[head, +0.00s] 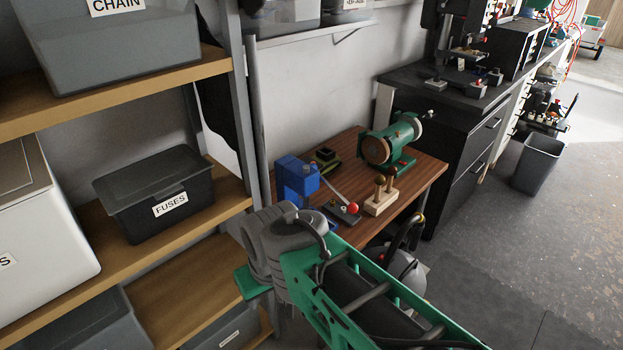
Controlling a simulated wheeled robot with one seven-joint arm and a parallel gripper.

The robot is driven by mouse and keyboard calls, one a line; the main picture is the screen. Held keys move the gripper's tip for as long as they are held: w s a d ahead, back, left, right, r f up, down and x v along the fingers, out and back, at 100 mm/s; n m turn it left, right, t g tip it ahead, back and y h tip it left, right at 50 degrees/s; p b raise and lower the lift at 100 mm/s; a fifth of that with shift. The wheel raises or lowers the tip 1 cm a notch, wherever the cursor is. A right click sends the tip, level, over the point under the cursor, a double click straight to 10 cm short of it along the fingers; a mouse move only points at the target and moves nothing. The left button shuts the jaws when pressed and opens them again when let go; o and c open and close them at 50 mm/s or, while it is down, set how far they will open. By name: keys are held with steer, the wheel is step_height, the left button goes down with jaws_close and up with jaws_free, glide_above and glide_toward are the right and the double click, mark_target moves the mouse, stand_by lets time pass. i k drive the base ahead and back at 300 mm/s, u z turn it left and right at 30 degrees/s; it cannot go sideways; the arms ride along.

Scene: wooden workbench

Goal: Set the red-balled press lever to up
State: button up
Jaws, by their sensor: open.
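A blue press (296,180) stands on the left part of the wooden workbench (425,172). Its thin pale lever runs from the blue body down to the right and ends in a red ball (353,208). The ball sits low, close above a dark base plate (340,217); whether it touches the plate I cannot tell. My arm reaches across the lower middle of the view, in front of the bench. My gripper's fingers do not show, so their place relative to the lever is hidden.
A wooden block with upright knobs (381,200) stands just right of the red ball. A green machine (389,147) is behind it, and a small dark green item (325,159) behind the press. Shelving with a fuses bin (155,194) is left. A dark cabinet (464,155) stands right.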

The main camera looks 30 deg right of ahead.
mark_target(352, 208)
steer(key=u, duration=1.75)
steer(key=k, duration=0.85)
steer(key=z, duration=0.85)
steer(key=i, duration=0.5)
steer(key=z, duration=0.05)
